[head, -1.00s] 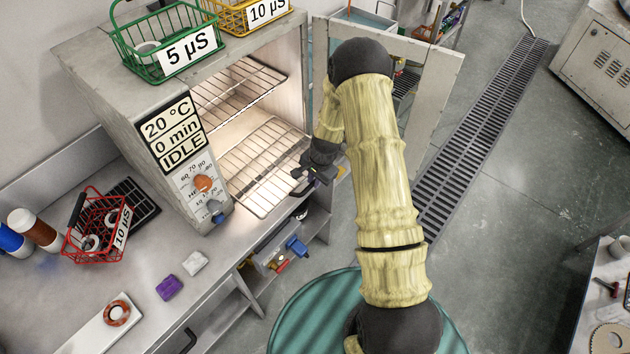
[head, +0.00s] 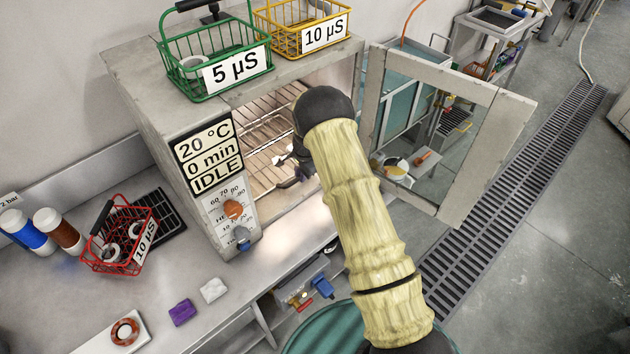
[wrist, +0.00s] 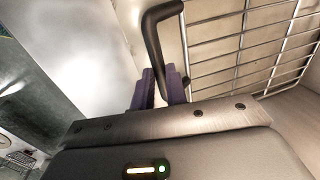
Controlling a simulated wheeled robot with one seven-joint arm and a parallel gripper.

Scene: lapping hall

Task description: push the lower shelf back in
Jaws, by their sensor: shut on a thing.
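The oven (head: 150,120) stands on the bench with its door (head: 470,165) swung open to the right. Its lower shelf (head: 262,172), a wire rack, shows inside the lit chamber, partly hidden by my arm. My gripper (head: 301,174) is at the shelf's front right, small and mostly dark in the head view. In the wrist view, the purple fingers of my gripper (wrist: 160,86) are shut on a dark bent handle (wrist: 153,35) at the front of the wire shelf (wrist: 240,48). The upper shelf (head: 262,125) is above, inside the chamber.
A green basket (head: 205,75) and a yellow basket (head: 290,45) stand on the oven top. On the bench are a red basket (head: 100,265), a purple block (head: 182,312) and a white block (head: 213,290). The open door stands close to my arm's right.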

